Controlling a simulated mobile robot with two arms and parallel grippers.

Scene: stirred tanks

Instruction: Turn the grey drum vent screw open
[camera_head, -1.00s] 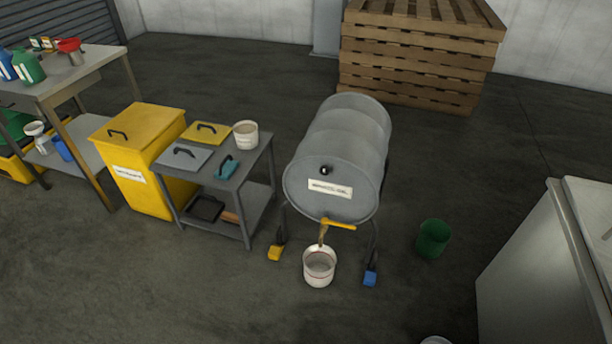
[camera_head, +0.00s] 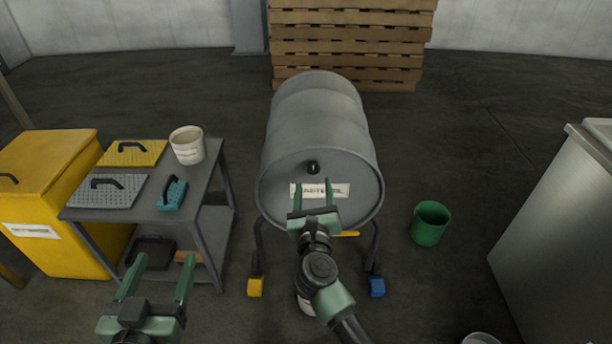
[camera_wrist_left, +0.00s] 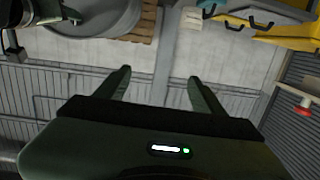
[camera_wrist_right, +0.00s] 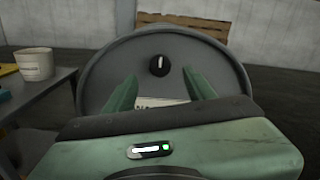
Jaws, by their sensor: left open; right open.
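The grey drum (camera_head: 318,125) lies on its side on a stand, with its flat front end facing me. The black vent screw (camera_head: 313,168) sits on the upper part of that end, above a white label (camera_head: 337,190). In the right wrist view the screw (camera_wrist_right: 159,66) shows a white line standing upright. My right gripper (camera_head: 315,184) is open in front of the drum end, just below the screw in the head view, with nothing between its fingers. My left gripper (camera_head: 157,278) is open and empty, low at the left, in front of the cart.
A grey cart (camera_head: 212,165) with lids, a teal brush (camera_head: 172,194) and a white tub (camera_head: 187,145) stands left of the drum. A yellow bin (camera_head: 50,190) is farther left. A green bucket (camera_head: 430,222) and a pale cabinet (camera_head: 560,200) are at the right.

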